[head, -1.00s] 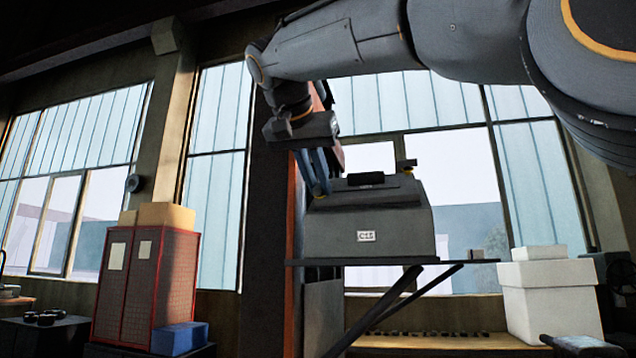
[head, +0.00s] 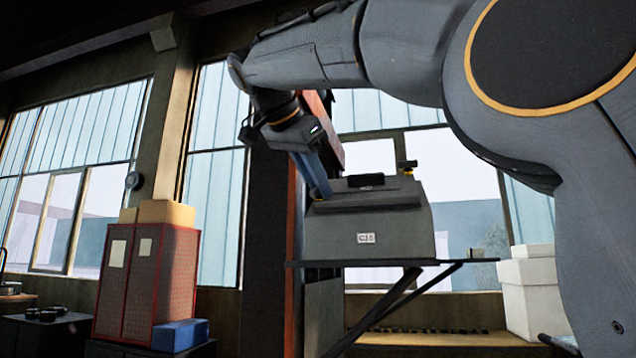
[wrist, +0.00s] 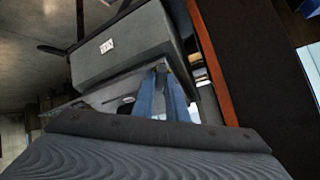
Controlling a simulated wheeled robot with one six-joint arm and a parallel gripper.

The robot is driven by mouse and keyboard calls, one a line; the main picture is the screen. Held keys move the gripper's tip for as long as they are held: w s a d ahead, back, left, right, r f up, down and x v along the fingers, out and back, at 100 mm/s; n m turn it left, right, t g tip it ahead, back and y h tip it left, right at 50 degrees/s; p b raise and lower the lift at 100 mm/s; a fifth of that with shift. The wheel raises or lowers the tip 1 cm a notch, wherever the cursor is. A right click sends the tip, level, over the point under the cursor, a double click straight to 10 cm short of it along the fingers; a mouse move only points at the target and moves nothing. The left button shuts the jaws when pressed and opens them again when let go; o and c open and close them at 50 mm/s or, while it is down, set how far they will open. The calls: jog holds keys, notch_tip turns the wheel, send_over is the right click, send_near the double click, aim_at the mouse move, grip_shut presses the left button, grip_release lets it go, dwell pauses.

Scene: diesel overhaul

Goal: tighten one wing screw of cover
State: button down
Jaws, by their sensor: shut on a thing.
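The cover (head: 368,228) is a grey box-shaped housing with a small white label, standing on a bracketed shelf. A dark block sits on its top ledge. One wing screw (head: 408,166), dark with a yellowish part, stands upright at its top right. My gripper (head: 326,191) reaches down from the upper left with its blue fingers tilted, tips at the cover's left top edge. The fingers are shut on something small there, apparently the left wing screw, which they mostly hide. In the wrist view the cover (wrist: 135,42) lies beyond my gripper's fingertips (wrist: 162,70).
The shelf (head: 400,262) has slanted braces below. An orange-edged dark column (head: 268,240) stands close left of the cover. White boxes (head: 530,290) stand at right, and a red cabinet (head: 150,280) with a blue box (head: 180,336) stands at left.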

jog(key=m, duration=0.2)
jog(key=f+m+g+p, duration=0.1)
jog(key=shift+m+h, duration=0.3)
jog(key=shift+m, duration=0.1)
jog(key=c, duration=1.6)
grip_release()
jog(key=shift+r, duration=0.1)
jog(key=shift+r, duration=0.15)
jog(key=shift+a+r+p, duration=0.1)
jog(key=shift+r+p, duration=0.35)
jog(key=shift+p, duration=0.1)
jog(key=s+r+p, duration=0.2)
jog(key=r, duration=0.1)
jog(key=shift+s+a, duration=0.2)
jog(key=shift+a, duration=0.1)
